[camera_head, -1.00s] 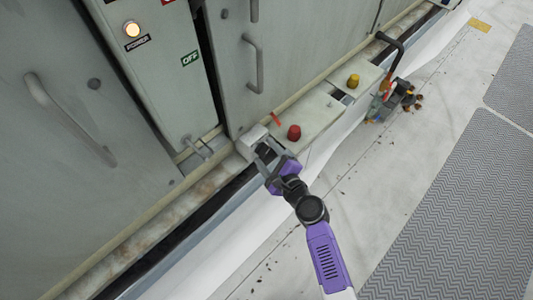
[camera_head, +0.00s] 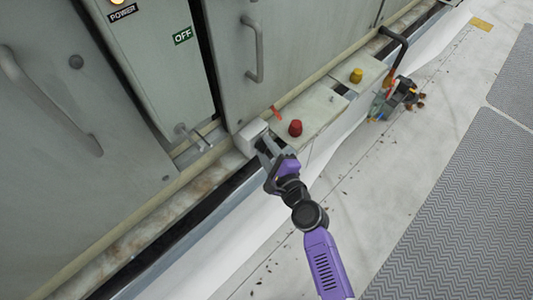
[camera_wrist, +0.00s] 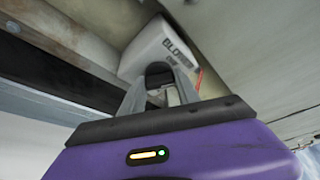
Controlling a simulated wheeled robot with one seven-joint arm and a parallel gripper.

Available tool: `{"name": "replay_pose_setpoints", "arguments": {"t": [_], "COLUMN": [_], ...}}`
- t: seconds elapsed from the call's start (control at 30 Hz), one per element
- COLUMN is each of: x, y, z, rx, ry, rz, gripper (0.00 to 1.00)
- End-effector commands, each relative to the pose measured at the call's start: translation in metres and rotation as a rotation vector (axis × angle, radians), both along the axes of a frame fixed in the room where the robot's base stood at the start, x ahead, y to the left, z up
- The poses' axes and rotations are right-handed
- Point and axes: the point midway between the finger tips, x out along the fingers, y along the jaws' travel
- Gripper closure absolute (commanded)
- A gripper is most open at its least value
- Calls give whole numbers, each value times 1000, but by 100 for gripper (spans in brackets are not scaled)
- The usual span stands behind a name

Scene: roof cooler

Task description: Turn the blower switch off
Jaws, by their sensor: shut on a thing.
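The blower switch is a small white box (camera_head: 251,138) on the ledge at the foot of the grey cabinet. In the wrist view the box (camera_wrist: 163,46) fills the upper middle and bears dark lettering that looks like "BLOWER". My gripper (camera_head: 268,150) is right at the box's near side. In the wrist view my gripper (camera_wrist: 159,76) has its fingers drawn together at the box's lower face. It is shut on a part of the switch, mostly hidden by the dark fingertips. The switch position cannot be made out.
A red knob (camera_head: 295,128) and a yellow knob (camera_head: 356,75) sit on pale plates right of the box, with a small red lever (camera_head: 276,112) nearby. Cabinet handles (camera_head: 253,50) stick out above. A tool bag (camera_head: 396,98) stands farther right. The roof floor at right is open.

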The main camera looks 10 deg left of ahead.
Motion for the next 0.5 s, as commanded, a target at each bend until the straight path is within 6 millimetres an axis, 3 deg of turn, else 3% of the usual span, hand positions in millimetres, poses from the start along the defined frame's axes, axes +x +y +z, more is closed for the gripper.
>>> {"name": "replay_pose_setpoints", "arguments": {"t": [0.03, 0.5], "x": [-1, -1], "y": [0, 0], "z": [-10, -11], "rx": [-25, -247], "ry": [-34, -317], "rz": [0, -1], "gripper": [100, 100]}}
